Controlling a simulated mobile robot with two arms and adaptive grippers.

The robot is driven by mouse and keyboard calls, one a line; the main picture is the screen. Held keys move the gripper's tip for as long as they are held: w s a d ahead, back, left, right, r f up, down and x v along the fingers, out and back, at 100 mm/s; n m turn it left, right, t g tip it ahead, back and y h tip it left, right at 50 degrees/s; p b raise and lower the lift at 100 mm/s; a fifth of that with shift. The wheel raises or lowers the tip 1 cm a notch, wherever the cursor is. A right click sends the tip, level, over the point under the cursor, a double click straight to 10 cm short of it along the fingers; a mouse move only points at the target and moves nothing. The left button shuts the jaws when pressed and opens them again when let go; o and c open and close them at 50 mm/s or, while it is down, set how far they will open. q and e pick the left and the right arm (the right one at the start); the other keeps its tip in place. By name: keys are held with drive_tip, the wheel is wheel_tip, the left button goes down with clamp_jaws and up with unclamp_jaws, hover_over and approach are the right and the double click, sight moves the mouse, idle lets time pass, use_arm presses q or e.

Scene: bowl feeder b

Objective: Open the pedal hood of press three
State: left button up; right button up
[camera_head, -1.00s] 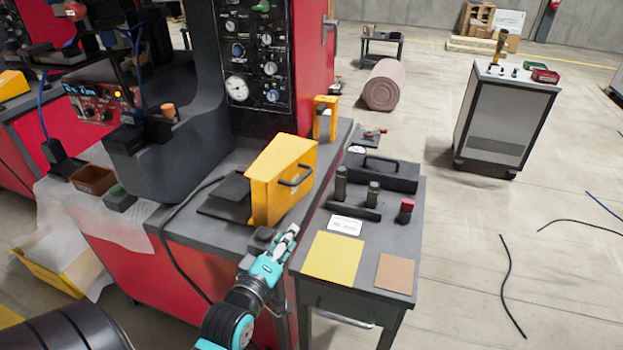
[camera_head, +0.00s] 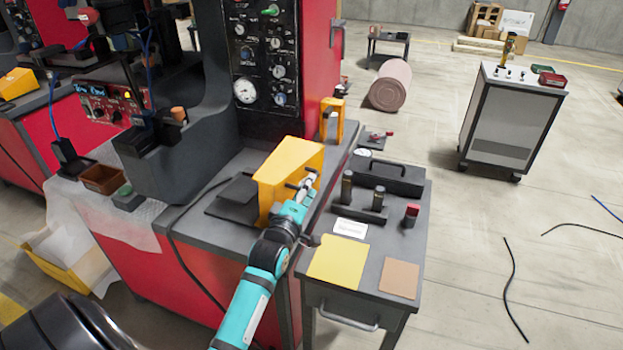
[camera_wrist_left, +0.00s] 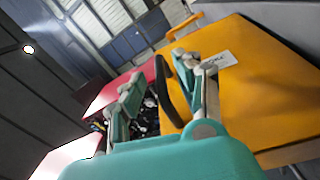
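The yellow pedal hood (camera_head: 278,178) sits on the grey table of the red press and looks shut. Its black handle (camera_head: 313,171) is on the side facing the small grey cart. My left gripper (camera_head: 306,186) is at this handle and partly covers it. In the left wrist view the two fingers (camera_wrist_left: 165,95) stand apart, with the dark handle (camera_wrist_left: 168,98) between them, nearer the right finger. I cannot tell whether a finger touches it. The yellow hood (camera_wrist_left: 265,85) with a white label fills the right of that view. My right gripper is not in view.
The grey cart (camera_head: 338,292) stands close on the right, with dark posts, a red-topped knob (camera_head: 411,211) and yellow and tan sheets on top. A black cable (camera_head: 180,262) hangs over the press edge.

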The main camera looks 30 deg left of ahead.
use_arm(q)
drive_tip(key=shift+x, duration=1.55)
clamp_jaws()
